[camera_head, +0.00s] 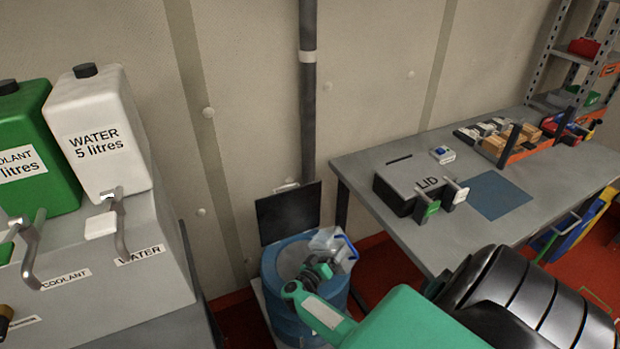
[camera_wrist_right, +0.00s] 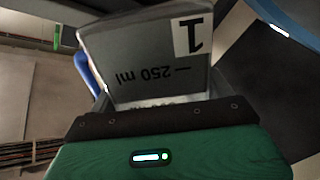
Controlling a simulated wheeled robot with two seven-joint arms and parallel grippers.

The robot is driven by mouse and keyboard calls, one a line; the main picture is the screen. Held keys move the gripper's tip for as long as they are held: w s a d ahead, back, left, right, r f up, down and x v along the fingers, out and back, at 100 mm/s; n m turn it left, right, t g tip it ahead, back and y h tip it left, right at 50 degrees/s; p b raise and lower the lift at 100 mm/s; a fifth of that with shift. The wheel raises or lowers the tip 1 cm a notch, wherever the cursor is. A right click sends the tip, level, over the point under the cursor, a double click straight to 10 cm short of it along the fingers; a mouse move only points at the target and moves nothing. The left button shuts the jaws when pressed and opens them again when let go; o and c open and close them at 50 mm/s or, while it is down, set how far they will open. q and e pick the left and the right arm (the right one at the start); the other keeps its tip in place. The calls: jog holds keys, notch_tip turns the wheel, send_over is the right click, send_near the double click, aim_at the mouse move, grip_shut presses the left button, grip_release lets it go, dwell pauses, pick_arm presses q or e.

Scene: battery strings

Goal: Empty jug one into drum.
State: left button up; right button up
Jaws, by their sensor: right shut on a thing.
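Jug one (camera_head: 328,241) is a clear jug with a blue handle, over the open top of the blue drum (camera_head: 283,312) and tilted. The right wrist view shows the jug's wall (camera_wrist_right: 148,60) close up, with a "1" label and a "250 ml" mark upside down. My right gripper (camera_head: 318,268) is shut on the jug, over the drum's mouth. The gripper partly hides the jug and the drum's inside. I cannot tell whether liquid is in the jug or flowing. My left gripper is not in view.
A dark lid panel (camera_head: 289,212) stands up behind the drum, by the grey wall pipe (camera_head: 308,120). At left are a white water container (camera_head: 97,135) and a green coolant container (camera_head: 35,150) with taps.

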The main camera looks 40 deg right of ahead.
aim_at(323, 247)
jog(key=shift+r, duration=0.2)
dwell(0.3)
jog(key=shift+r+n+p, duration=0.45)
jog(key=shift+n+p, duration=0.25)
jog(key=shift+p, duration=0.9)
dwell(0.3)
jog(key=shift+w+r+n+p, duration=0.15)
jog(key=shift+r+n+p, duration=0.55)
jog(key=shift+p, duration=0.65)
jog(key=shift+f, duration=0.1)
dwell(0.5)
jog(key=shift+w+r+n+p, duration=0.15)
jog(key=shift+r+n+p, duration=0.3)
jog(key=shift+n+p, duration=0.55)
jog(key=shift+r+p, duration=0.15)
jog(key=shift+p, duration=0.25)
dwell(0.4)
jog(key=shift+w+a+r+n+p, duration=0.1)
jog(key=shift+w+r+n+p, duration=0.2)
jog(key=shift+n+p, duration=0.4)
jog(key=shift+r, duration=0.15)
dwell(0.8)
